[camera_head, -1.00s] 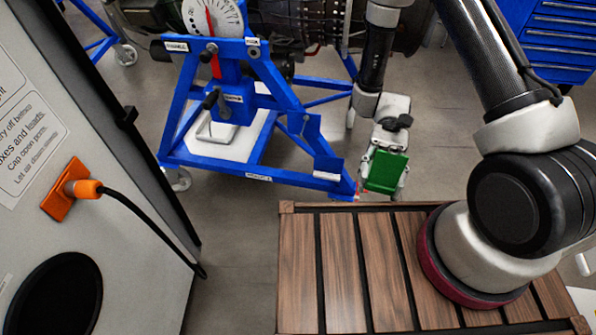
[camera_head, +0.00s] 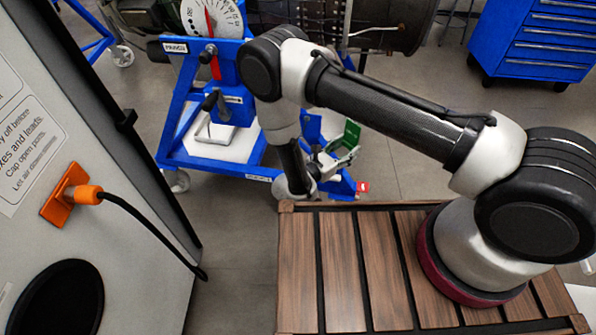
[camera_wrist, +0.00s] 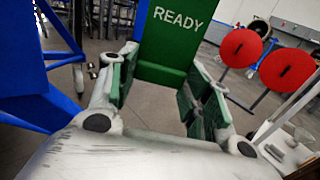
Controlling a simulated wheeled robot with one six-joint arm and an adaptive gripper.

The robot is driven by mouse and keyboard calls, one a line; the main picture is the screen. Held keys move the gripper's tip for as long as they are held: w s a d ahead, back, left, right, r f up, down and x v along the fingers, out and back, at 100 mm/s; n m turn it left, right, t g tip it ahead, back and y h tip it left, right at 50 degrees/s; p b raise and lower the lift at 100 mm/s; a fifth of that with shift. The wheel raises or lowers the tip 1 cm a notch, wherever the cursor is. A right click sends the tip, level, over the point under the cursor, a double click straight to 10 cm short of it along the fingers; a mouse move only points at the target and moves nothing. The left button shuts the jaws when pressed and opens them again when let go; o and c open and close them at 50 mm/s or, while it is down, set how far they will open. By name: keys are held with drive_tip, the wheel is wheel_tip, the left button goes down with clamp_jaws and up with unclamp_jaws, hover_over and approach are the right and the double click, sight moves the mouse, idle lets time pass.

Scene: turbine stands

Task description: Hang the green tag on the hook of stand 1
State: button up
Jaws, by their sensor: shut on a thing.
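My gripper (camera_head: 338,162) is shut on the green tag (camera_head: 348,136) and holds it up beside the blue stand (camera_head: 176,128), near its right front corner. The blue stand carries a dial with a red pointer and small labels too small to read surely. I cannot pick out a hook. A small red piece (camera_head: 362,187) shows at the stand's front right foot. My arm hides part of the stand.
A slatted wooden top (camera_head: 340,265) lies in front. A pale cabinet (camera_head: 60,130) with an orange plug (camera_head: 68,194) and black cable stands left. A blue drawer cabinet (camera_head: 535,45) stands back right. Red discs (camera_wrist: 240,48) show in the wrist view. Floor right of the stand is open.

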drive_tip(key=s+a+f+n+t+y, duration=0.1)
drive_tip(key=a+f+n+t+y, duration=0.3)
drive_tip(key=a, duration=0.3)
drive_tip(key=s+a+f+n+t+y, duration=0.1)
drive_tip(key=a+f+n+t+y, duration=0.15)
drive_tip(key=a+f+y, duration=0.45)
drive_tip(key=shift+n+g+h, duration=0.35)
drive_tip(key=shift+h, duration=0.25)
drive_tip(key=shift+w+r, duration=0.35)
drive_tip(key=shift+w, duration=0.4)
drive_tip(key=shift+w+r, duration=0.3)
drive_tip(key=shift+w, duration=0.5)
drive_tip(key=shift+w+r, duration=0.35)
drive_tip(key=shift+w, duration=0.4)
drive_tip(key=shift+w+d, duration=0.15)
drive_tip(key=shift+w, duration=0.15)
drive_tip(key=o, duration=1.5)
drive_tip(key=shift+o, duration=0.9)
